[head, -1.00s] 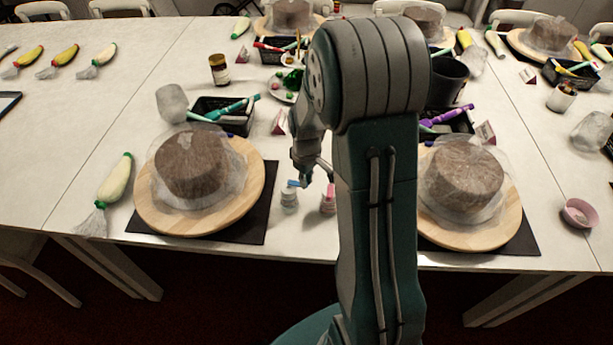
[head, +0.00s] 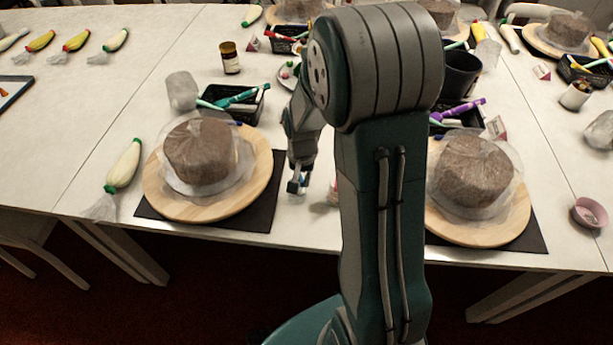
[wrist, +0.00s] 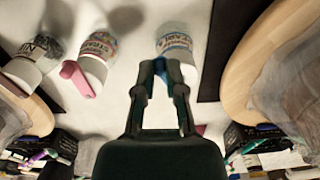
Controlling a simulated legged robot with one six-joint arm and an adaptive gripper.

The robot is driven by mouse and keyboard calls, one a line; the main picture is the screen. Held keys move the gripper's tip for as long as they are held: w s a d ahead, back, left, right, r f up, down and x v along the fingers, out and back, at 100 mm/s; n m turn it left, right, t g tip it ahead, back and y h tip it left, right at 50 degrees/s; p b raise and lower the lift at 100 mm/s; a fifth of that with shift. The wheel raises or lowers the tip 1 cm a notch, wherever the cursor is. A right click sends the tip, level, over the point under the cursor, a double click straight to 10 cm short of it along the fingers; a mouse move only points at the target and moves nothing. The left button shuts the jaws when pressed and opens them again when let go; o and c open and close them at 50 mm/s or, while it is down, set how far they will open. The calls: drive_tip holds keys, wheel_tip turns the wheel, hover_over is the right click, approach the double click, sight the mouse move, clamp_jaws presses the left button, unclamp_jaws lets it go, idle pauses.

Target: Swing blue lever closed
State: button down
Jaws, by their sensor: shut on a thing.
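The blue lever (wrist: 160,67) sticks out of a small white jar with a blue-printed label (wrist: 175,44) in the wrist view. My gripper (wrist: 159,75) has its two fingertips on either side of the lever and is shut on it. In the head view my gripper (head: 297,187) points down at the table and hides most of the jar and lever. A similar jar with a pink lever (wrist: 76,78) stands to the left in the wrist view, apart from my gripper. How far the blue lever is swung is hard to tell.
Cakes on round wooden boards stand on both sides, the left board (head: 168,203) and the right board (head: 500,232). A third jar (wrist: 33,64) shows at the left of the wrist view. A black basket of tools (head: 236,113) lies behind. The table's front edge is close.

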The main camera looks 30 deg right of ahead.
drive_tip(key=shift+w+a+m, duration=0.2)
drive_tip(key=shift+a+m, duration=0.3)
drive_tip(key=shift+m, duration=0.75)
drive_tip(key=shift+w+a+m, duration=0.15)
drive_tip(key=shift+a+m, duration=0.3)
drive_tip(key=shift+m, duration=0.8)
drive_tip(key=c, duration=0.7)
unclamp_jaws()
wheel_tip(320, 180, up, 12)
